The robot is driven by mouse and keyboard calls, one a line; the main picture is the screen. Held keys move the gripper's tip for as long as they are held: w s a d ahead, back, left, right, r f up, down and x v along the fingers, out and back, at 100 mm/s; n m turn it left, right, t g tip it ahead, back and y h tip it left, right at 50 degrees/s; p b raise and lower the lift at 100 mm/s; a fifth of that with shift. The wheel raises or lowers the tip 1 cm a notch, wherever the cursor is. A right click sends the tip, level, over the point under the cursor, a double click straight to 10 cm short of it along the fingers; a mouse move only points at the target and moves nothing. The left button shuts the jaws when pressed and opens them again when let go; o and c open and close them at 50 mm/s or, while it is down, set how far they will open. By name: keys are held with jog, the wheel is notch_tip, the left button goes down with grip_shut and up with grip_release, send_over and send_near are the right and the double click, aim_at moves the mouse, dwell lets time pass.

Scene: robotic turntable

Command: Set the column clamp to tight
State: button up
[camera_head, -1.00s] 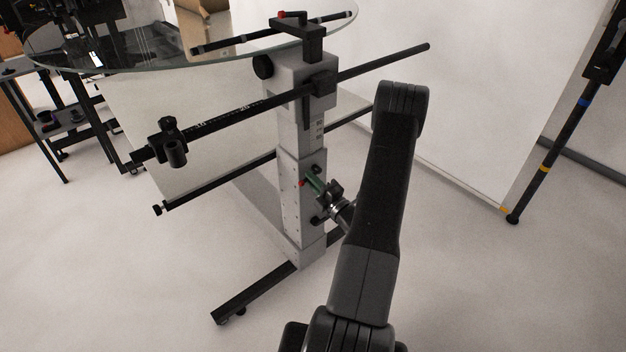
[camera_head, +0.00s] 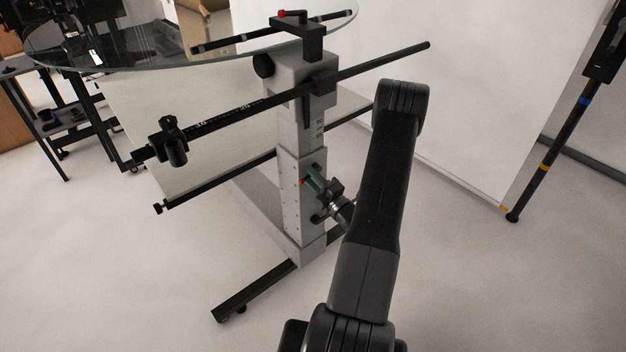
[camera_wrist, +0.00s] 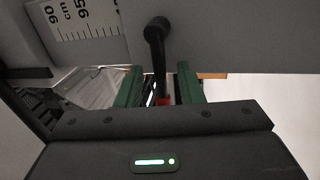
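The column clamp is a black lever (camera_wrist: 155,55) with a round pivot end and a red tip, set on the grey column (camera_wrist: 220,45). In the wrist view it reaches down between the two green fingers of my gripper (camera_wrist: 160,88). The fingers stand apart with a gap on each side of the lever. In the head view my gripper (camera_head: 314,182) is at the right side of the lower column (camera_head: 290,200). A small red spot shows beside the fingers there; the rest of the lever is mostly hidden.
A glass turntable disc (camera_head: 140,65) lies behind the column top. A long black bar (camera_head: 375,62) crosses the column above my gripper. A white panel (camera_head: 480,110) stands behind right, with a dark pole (camera_head: 548,160) beside it.

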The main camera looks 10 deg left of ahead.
jog(key=v, duration=1.3)
jog(key=shift+s+d, duration=0.25)
jog(key=shift+d, duration=0.05)
jog(key=shift+f, duration=0.1)
jog(key=x, duration=1.4)
jog(key=shift+d, duration=0.1)
jog(key=v, duration=1.4)
jog(key=w+a+n, duration=0.1)
jog(key=w+a, duration=0.1)
jog(key=a, duration=0.1)
jog(key=w+a+r+n+b, duration=0.1)
jog(key=w+a, duration=0.2)
jog(key=a, duration=0.1)
jog(key=w+a+n+b, duration=0.1)
jog(key=w+a, duration=0.2)
jog(key=shift+w+a+r+g+y, duration=0.25)
jog(key=shift+a+r+g+y, duration=0.05)
jog(key=shift+a+g, duration=0.1)
jog(key=shift+n, duration=0.3)
